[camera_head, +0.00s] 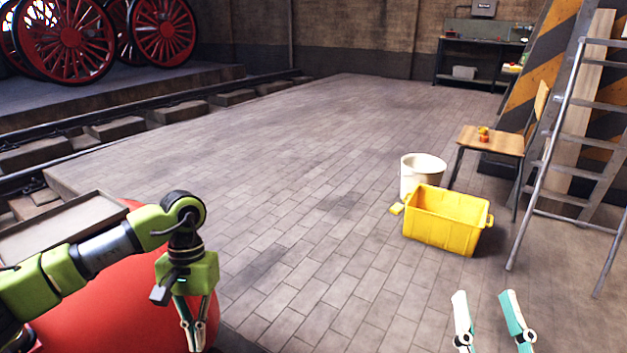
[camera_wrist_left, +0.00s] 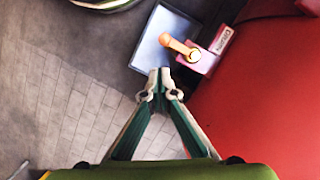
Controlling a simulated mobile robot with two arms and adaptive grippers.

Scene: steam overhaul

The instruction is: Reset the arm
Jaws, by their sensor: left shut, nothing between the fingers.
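My left arm comes in from the left in the head view, in front of a large red rounded body (camera_head: 110,310). My left gripper (camera_head: 195,346) points down there and is shut and empty. In the left wrist view its fingertips (camera_wrist_left: 161,76) meet just below an orange handle (camera_wrist_left: 180,47) on a pink fitting (camera_wrist_left: 205,60) with a label plate (camera_wrist_left: 222,40), apart from it in the picture. The depth between them cannot be told. My right gripper (camera_head: 488,294) is at the bottom right of the head view, its fingers spread apart with nothing between them.
A yellow crate (camera_head: 445,238), a white bucket (camera_head: 408,178) and a wooden chair (camera_head: 490,142) stand at the right, beside a ladder (camera_head: 550,165). A light blue-grey tray (camera_wrist_left: 150,55) lies below the handle. Rails and red wheels (camera_head: 65,40) are at the left. The middle floor (camera_head: 290,190) is clear.

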